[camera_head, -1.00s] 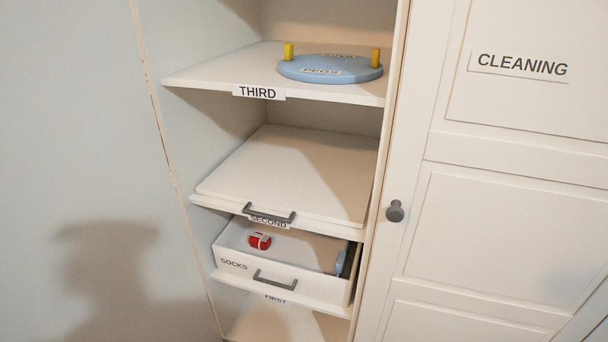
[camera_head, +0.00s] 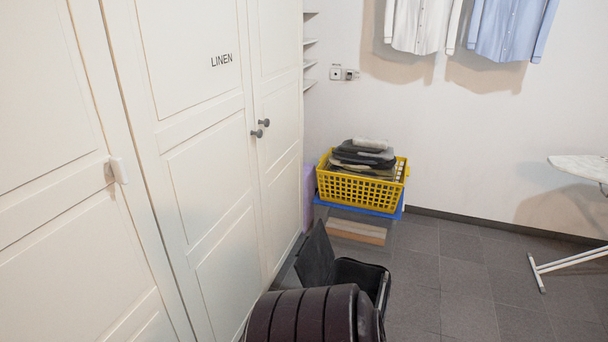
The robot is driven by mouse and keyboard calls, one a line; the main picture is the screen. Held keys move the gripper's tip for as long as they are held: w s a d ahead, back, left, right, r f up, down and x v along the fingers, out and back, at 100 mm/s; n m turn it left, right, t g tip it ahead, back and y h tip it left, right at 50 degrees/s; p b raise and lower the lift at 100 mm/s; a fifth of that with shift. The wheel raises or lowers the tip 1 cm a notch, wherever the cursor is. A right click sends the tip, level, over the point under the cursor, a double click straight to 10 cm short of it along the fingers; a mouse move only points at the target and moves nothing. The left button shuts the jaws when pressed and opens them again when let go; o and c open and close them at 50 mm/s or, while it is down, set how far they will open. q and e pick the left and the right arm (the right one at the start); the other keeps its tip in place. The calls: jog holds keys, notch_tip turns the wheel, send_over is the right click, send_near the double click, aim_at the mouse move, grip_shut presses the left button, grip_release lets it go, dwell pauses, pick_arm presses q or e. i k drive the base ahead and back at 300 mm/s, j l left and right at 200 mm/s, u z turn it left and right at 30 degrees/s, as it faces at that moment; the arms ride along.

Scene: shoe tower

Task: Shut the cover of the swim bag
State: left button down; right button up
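A black open container (camera_head: 362,275) stands on the floor low in the middle of the head view. A flat black cover (camera_head: 316,256) stands raised and tilted at its left side, so it is open. I read no name on it, so I cannot tell for sure that it is the swim bag. Its front part is hidden behind a dark ribbed shape at the bottom edge. Neither of my grippers can be made out in this view.
White cupboard doors, one marked LINEN (camera_head: 222,60), line the left. A yellow basket (camera_head: 360,190) of folded cloth sits on a blue-lidded box (camera_head: 398,214) behind the container. An ironing board (camera_head: 584,168) stands at the right. Grey floor (camera_head: 470,285) between is clear.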

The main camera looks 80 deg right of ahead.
aim_at(313, 265)
jog(key=z, duration=3)
